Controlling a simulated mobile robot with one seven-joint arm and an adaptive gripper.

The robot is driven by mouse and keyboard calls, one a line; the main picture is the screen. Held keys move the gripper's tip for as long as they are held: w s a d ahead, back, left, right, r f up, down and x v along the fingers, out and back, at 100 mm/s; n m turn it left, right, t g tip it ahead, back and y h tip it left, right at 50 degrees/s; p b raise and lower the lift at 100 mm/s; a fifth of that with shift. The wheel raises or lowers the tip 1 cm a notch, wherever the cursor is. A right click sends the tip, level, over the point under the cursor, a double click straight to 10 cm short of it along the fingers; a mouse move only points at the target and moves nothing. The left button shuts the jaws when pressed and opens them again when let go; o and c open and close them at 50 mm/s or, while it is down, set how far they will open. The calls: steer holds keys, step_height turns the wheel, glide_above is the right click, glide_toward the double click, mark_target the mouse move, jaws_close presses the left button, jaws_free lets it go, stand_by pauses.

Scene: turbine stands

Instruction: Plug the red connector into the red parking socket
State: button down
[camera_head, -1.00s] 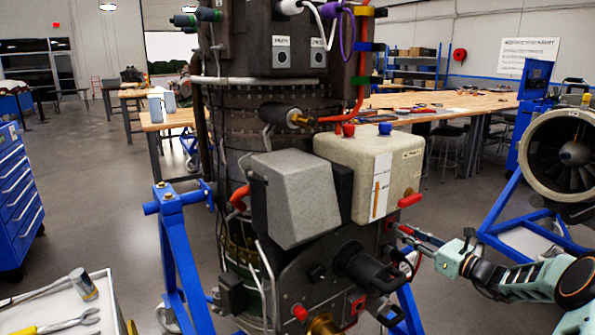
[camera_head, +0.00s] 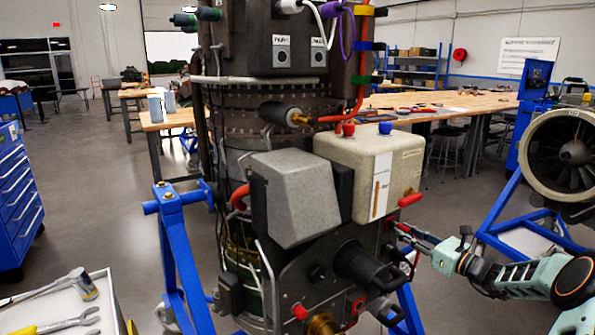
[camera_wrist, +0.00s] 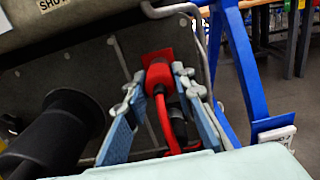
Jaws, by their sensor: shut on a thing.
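The red connector (camera_wrist: 158,76) is between the two fingertips of my gripper (camera_wrist: 158,82) in the wrist view, with a red cable (camera_wrist: 167,125) looping down from it. A red square plate (camera_wrist: 157,56), apparently the red parking socket, is on the dark panel directly behind the connector's front end. The connector lines up with the plate and overlaps it; whether it is seated inside cannot be told. In the head view my gripper (camera_head: 402,231) reaches from the right to the stand's side below the cream box, and the connector is mostly hidden by the fingers.
A black cylindrical fitting (camera_wrist: 66,132) projects left of the fingers. Blue stand legs (camera_wrist: 238,62) rise at the right. Another red fitting (camera_head: 358,305) sits lower on the panel.

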stand_by(0.4)
steer(key=c, duration=1.4)
jaws_free()
steer(key=p+v, duration=0.1)
steer(key=v, duration=0.6)
steer(key=shift+a, duration=0.1)
